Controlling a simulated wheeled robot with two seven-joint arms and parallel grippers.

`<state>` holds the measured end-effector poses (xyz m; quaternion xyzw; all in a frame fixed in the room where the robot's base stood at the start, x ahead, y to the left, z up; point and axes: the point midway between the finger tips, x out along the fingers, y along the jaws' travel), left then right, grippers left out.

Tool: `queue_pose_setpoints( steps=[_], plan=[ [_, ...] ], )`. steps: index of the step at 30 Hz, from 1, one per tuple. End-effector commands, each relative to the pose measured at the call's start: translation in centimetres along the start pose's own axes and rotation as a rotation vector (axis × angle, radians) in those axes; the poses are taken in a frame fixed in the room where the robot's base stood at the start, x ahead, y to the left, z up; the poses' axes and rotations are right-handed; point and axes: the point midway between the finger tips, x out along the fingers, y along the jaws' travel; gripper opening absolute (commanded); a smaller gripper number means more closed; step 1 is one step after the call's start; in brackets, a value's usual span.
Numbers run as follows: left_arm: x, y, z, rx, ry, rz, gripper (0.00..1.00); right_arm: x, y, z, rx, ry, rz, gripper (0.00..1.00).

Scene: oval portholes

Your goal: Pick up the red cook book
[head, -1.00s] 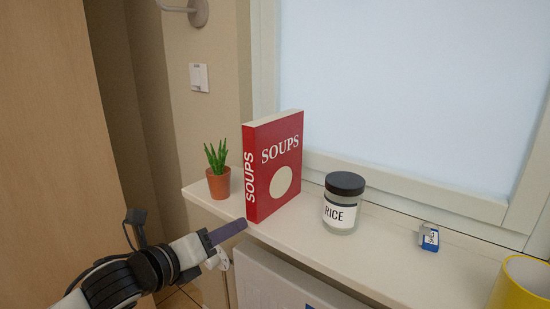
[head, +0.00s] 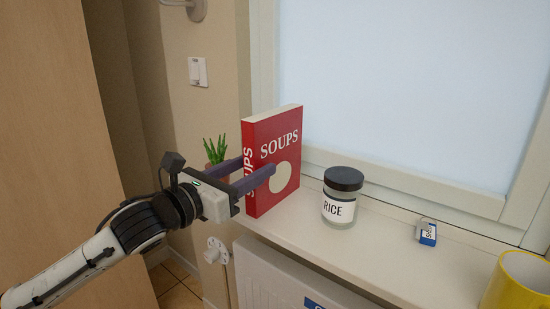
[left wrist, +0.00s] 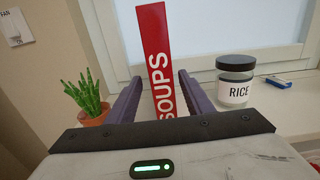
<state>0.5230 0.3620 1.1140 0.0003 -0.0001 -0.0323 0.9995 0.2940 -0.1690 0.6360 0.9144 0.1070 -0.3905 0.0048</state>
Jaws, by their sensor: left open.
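The red cook book (head: 281,137), titled SOUPS, stands upright on the white windowsill (head: 375,250). My left gripper (head: 259,171) is open at the book, with its purple fingers pointing towards it. In the head view one finger crosses in front of the cover and the other is by the spine side. In the left wrist view the book's spine (left wrist: 157,60) shows between the two open fingers (left wrist: 155,98), with a gap on each side. The lower part of the spine is hidden behind the gripper body. My right gripper is not in view.
A potted green plant (head: 216,150) stands left of the book, partly hidden by my gripper. A rice jar (head: 340,200) stands to its right. Farther right are a small blue-and-white item (head: 427,233) and a yellow container (head: 515,285). A radiator (head: 270,280) is below the sill, and the window is behind.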

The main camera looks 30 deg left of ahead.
Motion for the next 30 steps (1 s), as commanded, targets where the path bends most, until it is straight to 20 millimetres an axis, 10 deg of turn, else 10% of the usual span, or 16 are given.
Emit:
queue_pose_setpoints(
  steps=[24,30],
  plan=[
    [5.3,-0.4,-0.3,0.000,0.001,-0.001,0.47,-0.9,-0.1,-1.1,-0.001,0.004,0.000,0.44],
    [5.3,-0.4,-0.3,0.000,0.001,-0.001,0.17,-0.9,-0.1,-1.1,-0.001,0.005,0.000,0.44]
  ],
)
